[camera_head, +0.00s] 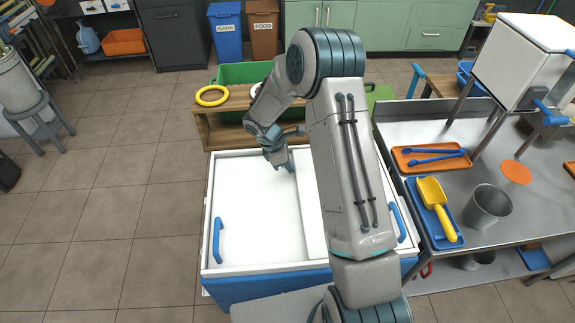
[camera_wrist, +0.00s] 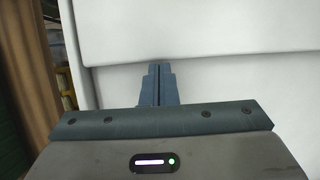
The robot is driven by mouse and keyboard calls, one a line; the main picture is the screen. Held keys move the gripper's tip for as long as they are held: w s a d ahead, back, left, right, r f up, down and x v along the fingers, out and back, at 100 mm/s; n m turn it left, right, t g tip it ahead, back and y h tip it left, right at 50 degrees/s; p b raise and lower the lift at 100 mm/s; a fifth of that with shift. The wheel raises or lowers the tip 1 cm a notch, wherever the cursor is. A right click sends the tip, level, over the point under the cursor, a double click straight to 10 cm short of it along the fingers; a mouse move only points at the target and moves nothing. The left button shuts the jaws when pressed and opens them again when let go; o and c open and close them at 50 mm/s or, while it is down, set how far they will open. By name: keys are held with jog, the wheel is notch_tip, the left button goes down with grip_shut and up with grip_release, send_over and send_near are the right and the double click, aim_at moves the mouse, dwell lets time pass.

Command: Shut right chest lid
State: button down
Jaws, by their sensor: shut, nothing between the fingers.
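The chest is a blue box with a white top at the centre of the head view. Its left lid (camera_head: 250,215) is a white panel with a blue handle (camera_head: 217,240) on the left. The right lid (camera_head: 312,222) is largely hidden behind my arm; a blue handle (camera_head: 397,220) shows at the right side. Both panels look roughly flat. My gripper (camera_head: 291,167) is shut and empty, pointing down at the white top near the seam between the lids. In the wrist view the closed fingertips (camera_wrist: 155,68) are at a white panel edge; contact cannot be told.
A steel table (camera_head: 400,130) stands close on the right, with a blue tray (camera_head: 445,238), a yellow scoop (camera_head: 434,200) and a metal cup (camera_head: 488,206). A wooden bench (camera_head: 210,130) with a yellow ring (camera_head: 211,95) is behind the chest. Tiled floor on the left is clear.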

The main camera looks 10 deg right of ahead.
jog(key=a, duration=0.1)
jog(key=a+r, duration=0.1)
jog(key=a, duration=0.1)
jog(key=w+a, duration=0.1)
jog(key=shift+a+r+b, duration=0.2)
jog(key=shift+a+b, duration=0.1)
jog(key=shift+b, duration=0.1)
jog(key=v, duration=0.8)
jog(key=shift+s+r+b, duration=0.25)
jog(key=shift+b, duration=0.2)
